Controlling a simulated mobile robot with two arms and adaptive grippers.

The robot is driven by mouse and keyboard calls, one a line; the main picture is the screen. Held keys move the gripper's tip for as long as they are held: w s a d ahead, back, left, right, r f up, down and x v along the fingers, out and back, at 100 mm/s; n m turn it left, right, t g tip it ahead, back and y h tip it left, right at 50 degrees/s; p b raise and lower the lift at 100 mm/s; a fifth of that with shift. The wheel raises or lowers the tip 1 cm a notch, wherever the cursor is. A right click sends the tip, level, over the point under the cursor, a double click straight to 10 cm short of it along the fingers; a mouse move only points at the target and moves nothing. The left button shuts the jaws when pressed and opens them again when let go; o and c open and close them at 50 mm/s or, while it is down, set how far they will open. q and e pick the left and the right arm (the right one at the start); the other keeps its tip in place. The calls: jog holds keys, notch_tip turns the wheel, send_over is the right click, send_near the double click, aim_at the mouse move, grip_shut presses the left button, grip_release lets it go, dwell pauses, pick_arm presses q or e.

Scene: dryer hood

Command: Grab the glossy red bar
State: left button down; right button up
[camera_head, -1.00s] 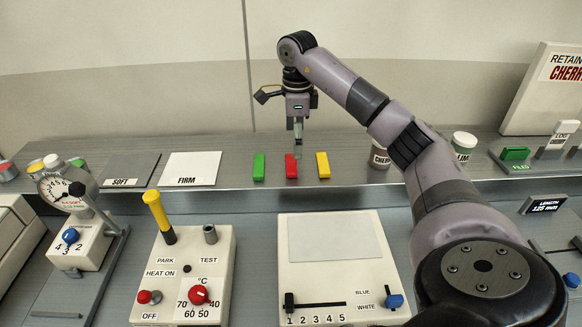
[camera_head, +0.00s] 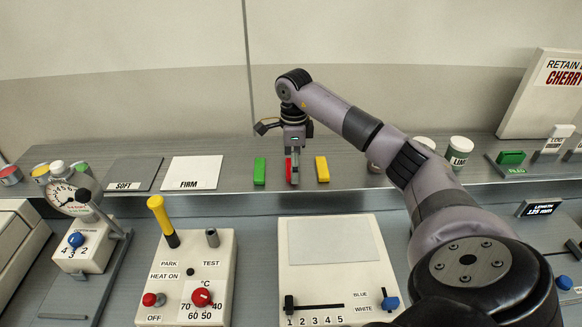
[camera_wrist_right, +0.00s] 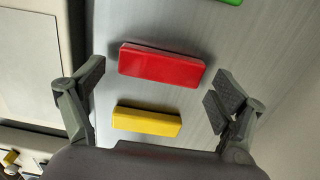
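The glossy red bar (camera_wrist_right: 161,66) lies flat on the grey shelf, between a green bar and a yellow bar. In the head view the red bar (camera_head: 288,172) is partly hidden behind my right gripper (camera_head: 293,178). In the right wrist view my right gripper (camera_wrist_right: 160,92) is open, with one finger off each end of the red bar. Neither finger visibly touches it. How high the fingertips are above the shelf is hard to tell. My left gripper is not in view.
The yellow bar (camera_wrist_right: 147,121) lies close beside the red one, and the green bar (camera_head: 259,171) lies on its other side. The SOFT (camera_head: 133,174) and FIRM (camera_head: 192,172) pads lie to the left. Labelled jars, including a LIME one (camera_head: 458,153), stand to the right.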

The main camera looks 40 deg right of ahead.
jog(key=c, duration=1)
jog(key=shift+r, duration=0.1)
